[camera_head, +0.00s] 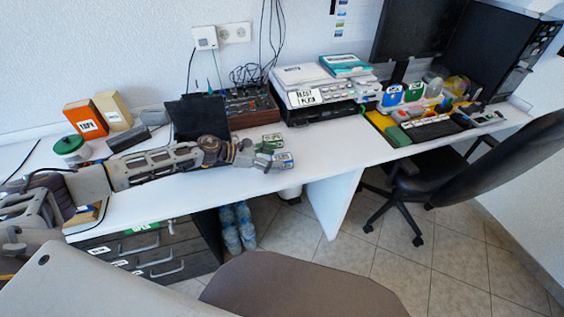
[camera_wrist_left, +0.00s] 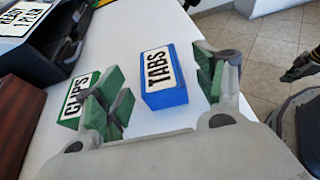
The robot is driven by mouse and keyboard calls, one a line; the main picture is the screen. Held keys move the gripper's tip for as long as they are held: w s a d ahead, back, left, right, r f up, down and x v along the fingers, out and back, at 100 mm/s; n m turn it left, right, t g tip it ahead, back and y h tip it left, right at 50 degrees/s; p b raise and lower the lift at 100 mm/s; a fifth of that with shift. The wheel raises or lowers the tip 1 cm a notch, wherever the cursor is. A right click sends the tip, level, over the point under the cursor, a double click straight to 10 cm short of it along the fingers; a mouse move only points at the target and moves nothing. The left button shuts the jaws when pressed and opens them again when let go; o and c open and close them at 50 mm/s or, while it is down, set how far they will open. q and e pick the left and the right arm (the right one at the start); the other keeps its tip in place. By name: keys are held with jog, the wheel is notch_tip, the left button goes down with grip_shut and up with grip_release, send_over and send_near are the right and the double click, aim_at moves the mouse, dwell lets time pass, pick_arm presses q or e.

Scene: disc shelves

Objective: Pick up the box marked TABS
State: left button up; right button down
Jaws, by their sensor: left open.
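The blue box marked TABS (camera_wrist_left: 158,82) stands on the white desk, its label facing up, and is seen between my open left fingers in the left wrist view. In the head view the TABS box (camera_head: 284,161) is near the desk's front edge, just beyond my left gripper (camera_head: 260,156). The left gripper is open, with green finger pads and nothing held. A green box marked CLIPS (camera_wrist_left: 78,103) sits beside it, partly hidden by a finger in the wrist view. It also shows behind the gripper in the head view (camera_head: 272,138).
A brown-sided device (camera_head: 250,106) and a printer (camera_head: 318,92) stand behind the boxes. An orange box (camera_head: 86,120) and a tan box (camera_head: 113,111) stand at the left. The desk (camera_head: 325,145) is bare to the right of TABS. An office chair (camera_head: 450,170) is at the right.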

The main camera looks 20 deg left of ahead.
pick_arm(q)
jog(key=shift+x, duration=1.5)
jog(key=shift+f, duration=0.1)
jog(key=c, duration=1.1)
